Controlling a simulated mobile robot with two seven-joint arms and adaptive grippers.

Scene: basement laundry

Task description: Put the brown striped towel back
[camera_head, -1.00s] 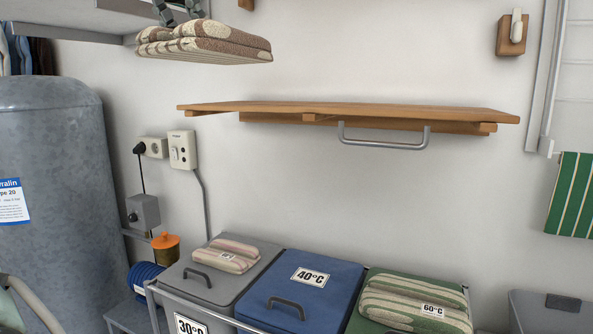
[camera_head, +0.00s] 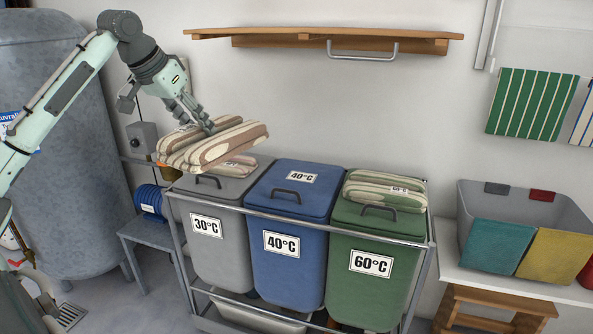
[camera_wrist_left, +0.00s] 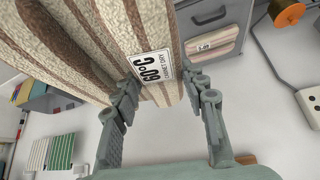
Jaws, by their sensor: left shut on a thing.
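The brown striped towel (camera_head: 225,142) is a folded brown and cream bundle in my left gripper (camera_head: 206,128). It hangs in the air above the grey 30°C bin (camera_head: 222,243). In the left wrist view the towel (camera_wrist_left: 90,40) fills the upper left, and its 60°C label (camera_wrist_left: 152,72) lies between the fingers of my left gripper (camera_wrist_left: 163,88), which are shut on it. My right gripper is not in view.
A pinkish striped towel (camera_head: 236,170) lies on the grey bin's lid, partly hidden. A green striped towel (camera_head: 382,192) lies on the green 60°C bin (camera_head: 365,262). The blue bin lid (camera_head: 318,196) is bare. The wooden wall shelf (camera_head: 330,36) is empty.

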